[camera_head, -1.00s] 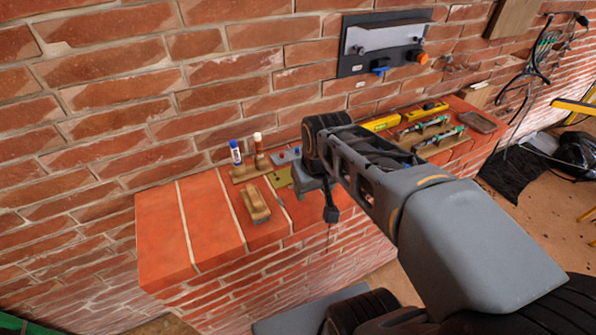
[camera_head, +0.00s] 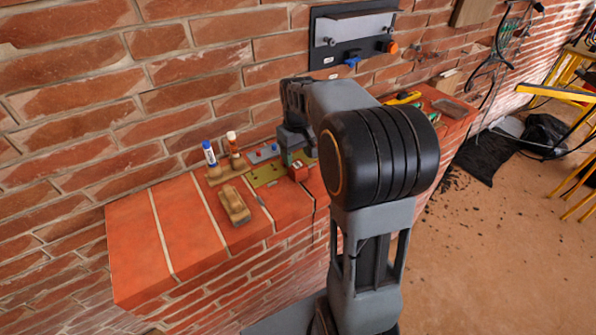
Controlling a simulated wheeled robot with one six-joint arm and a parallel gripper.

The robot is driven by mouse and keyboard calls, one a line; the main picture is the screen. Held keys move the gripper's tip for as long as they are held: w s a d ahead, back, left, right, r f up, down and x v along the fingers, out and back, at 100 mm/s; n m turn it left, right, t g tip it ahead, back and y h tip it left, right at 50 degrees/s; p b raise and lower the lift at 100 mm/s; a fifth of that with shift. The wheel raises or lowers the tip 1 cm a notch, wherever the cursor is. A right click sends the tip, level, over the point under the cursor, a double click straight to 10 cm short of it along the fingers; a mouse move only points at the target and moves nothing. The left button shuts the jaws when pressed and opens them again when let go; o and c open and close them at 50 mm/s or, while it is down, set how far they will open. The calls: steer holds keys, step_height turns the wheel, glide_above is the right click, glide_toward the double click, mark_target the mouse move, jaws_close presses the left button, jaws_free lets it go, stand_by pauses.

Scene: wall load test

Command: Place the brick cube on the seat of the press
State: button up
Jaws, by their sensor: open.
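A small red-brown cube (camera_head: 298,172), which looks like the brick cube, sits on the brick ledge at the right end of an olive plate (camera_head: 268,175). My gripper (camera_head: 297,156) is just above and behind the cube. Its fingers are small and partly hidden by my own arm. It is open, and I see nothing held in it. I cannot tell for sure which thing is the press. A small grey unit (camera_head: 263,153) with red and blue parts stands behind the plate. A dark wall panel (camera_head: 352,36) carries a pale bar, a blue lever and an orange knob.
A wooden-backed brush or float (camera_head: 233,205) lies left of the plate. A wooden holder with a blue-capped marker (camera_head: 210,154) and another upright tool stands behind it. The left of the ledge (camera_head: 140,235) is bare. A yellow tool (camera_head: 404,98) lies at the right.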

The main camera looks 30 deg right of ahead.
mark_target(298, 165)
steer(key=shift+w+f, duration=0.1)
steer(key=shift+f, duration=3.05)
steer(key=c, duration=0.8)
steer(key=shift+r, duration=0.1)
steer(key=shift+c, duration=0.2)
steer(key=shift+r, duration=0.1)
